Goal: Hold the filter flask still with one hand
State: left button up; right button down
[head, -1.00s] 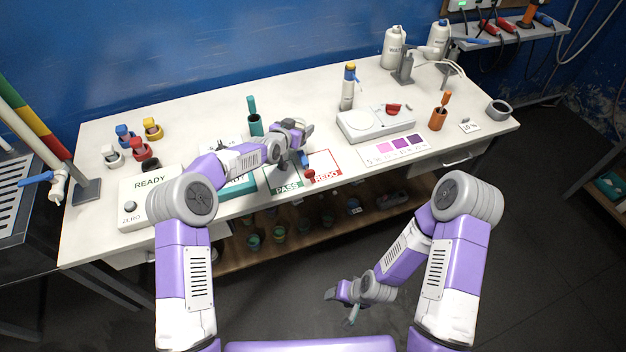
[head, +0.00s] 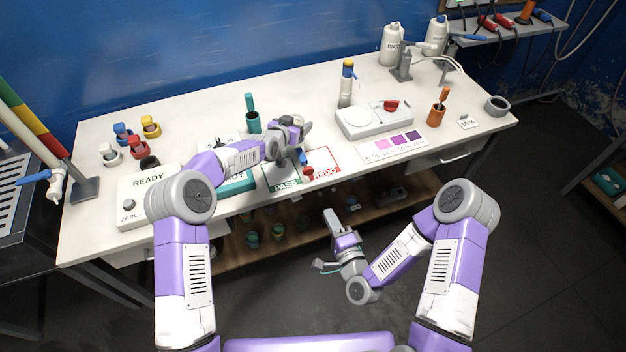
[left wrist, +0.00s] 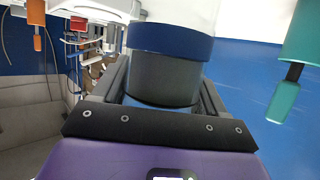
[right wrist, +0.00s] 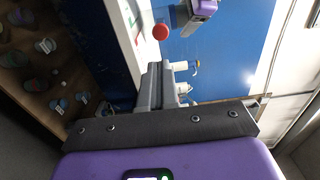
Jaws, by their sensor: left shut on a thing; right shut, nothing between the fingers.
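My left gripper (head: 304,128) is over the bench beside the PASS and REDO mat and is shut on a round vessel. In the left wrist view this vessel (left wrist: 168,75), seemingly the filter flask, has a pale upper part, a dark blue band and a grey lower part between the fingers (left wrist: 160,85). In the head view my gripper hides most of it, so its base and contact with the bench cannot be told. My right gripper (head: 335,217) is shut and empty, low in front of the bench edge, fingers pointing towards the bench; they also show pressed together in the right wrist view (right wrist: 155,88).
A red knob (head: 308,172) and a small blue part (head: 302,157) are just below my left gripper. A green holder (head: 253,122) stands behind it. A white stirrer plate (head: 375,120) is to the right. Cups sit on the lower shelf (head: 285,243).

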aim_at(310, 172)
dwell(0.3)
jog(key=x, duration=1.4)
jog(key=shift+x, duration=1.3)
jog(key=shift+d, duration=0.1)
jog(key=v, duration=1.4)
jog(key=shift+s, duration=0.15)
